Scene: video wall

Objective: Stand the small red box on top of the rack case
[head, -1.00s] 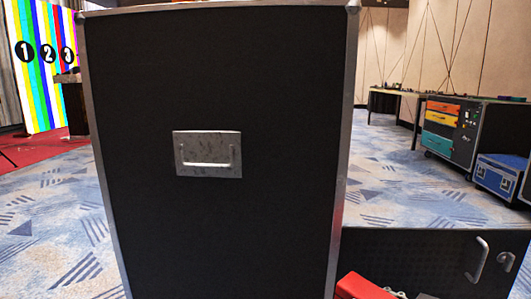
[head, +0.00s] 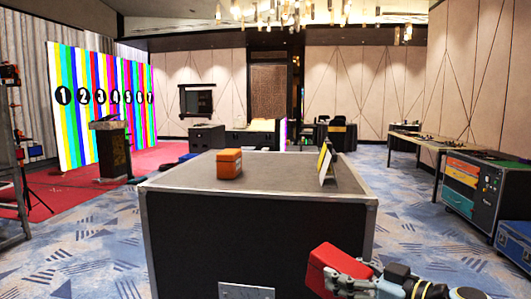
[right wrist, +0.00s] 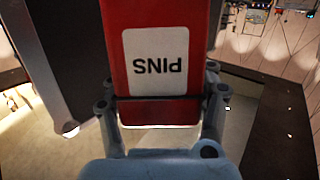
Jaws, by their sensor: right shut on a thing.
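The rack case (head: 190,236) is a large black case with metal edges and a flat dark top, in the middle of the head view. The small red box (head: 328,272) is in my right gripper (head: 350,278), in front of the case's right front part and lower than its top. In the right wrist view the red box (right wrist: 119,68) has a white label reading PINS, upside down in the picture. My right gripper is shut on it, with finger links on both sides. The box's far end is cut off there. My left gripper is not in view.
An orange box (head: 229,168) sits on the case top, left of centre. A yellow and white card (head: 326,164) stands near its right side. The top between and in front of them is bare. A drawer cabinet (head: 461,172) stands at the right.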

